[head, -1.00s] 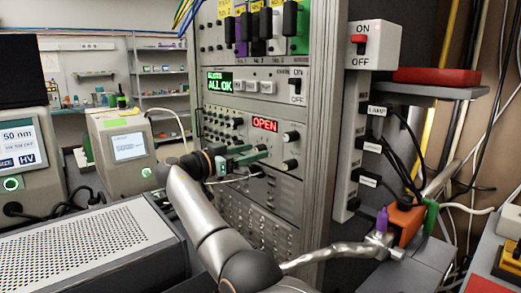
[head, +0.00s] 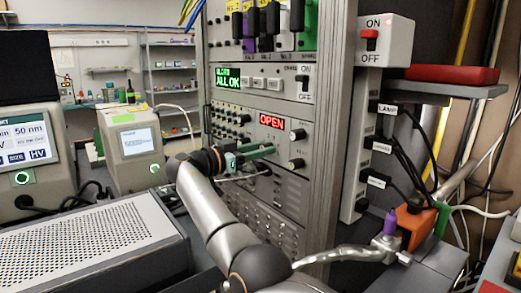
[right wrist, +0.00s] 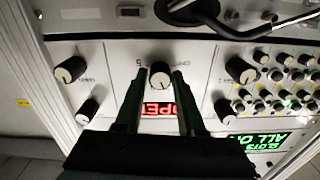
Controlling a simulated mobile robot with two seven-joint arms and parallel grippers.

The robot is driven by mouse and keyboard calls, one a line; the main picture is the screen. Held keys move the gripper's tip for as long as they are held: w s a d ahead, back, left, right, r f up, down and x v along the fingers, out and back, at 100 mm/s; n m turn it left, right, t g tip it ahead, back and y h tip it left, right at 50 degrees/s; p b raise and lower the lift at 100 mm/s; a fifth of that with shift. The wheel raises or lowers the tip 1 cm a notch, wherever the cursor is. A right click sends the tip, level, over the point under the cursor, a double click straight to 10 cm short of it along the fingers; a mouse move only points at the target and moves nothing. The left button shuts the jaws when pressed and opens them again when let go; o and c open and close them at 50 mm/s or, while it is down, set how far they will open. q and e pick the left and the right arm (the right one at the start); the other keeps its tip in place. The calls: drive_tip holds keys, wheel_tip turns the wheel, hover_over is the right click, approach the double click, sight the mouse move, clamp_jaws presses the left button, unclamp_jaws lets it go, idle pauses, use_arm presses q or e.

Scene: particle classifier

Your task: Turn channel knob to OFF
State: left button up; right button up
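A round knob (right wrist: 160,75) with a pale face and dark skirt sits on the white panel in the right wrist view. Lettering beside it looks like the channel label, but is too blurred to read surely. My right gripper (right wrist: 159,74) is open, with one dark green finger on each side of this knob. A narrow gap shows between knob and fingers; I cannot tell their depth. In the head view my right gripper (head: 264,161) points at the rack panel below the red OPEN display (head: 271,121), and the knob is hidden there. My left gripper is not in view.
Other knobs (right wrist: 70,69) sit on both sides in the right wrist view, and a dark curved handle (right wrist: 205,15) crosses its top. A green ALL OK screen (head: 228,83) and toggle switch (head: 303,87) are above. A perforated box (head: 95,240) stands at left.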

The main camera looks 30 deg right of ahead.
clamp_jaws()
drive_tip(key=shift+r, duration=0.1)
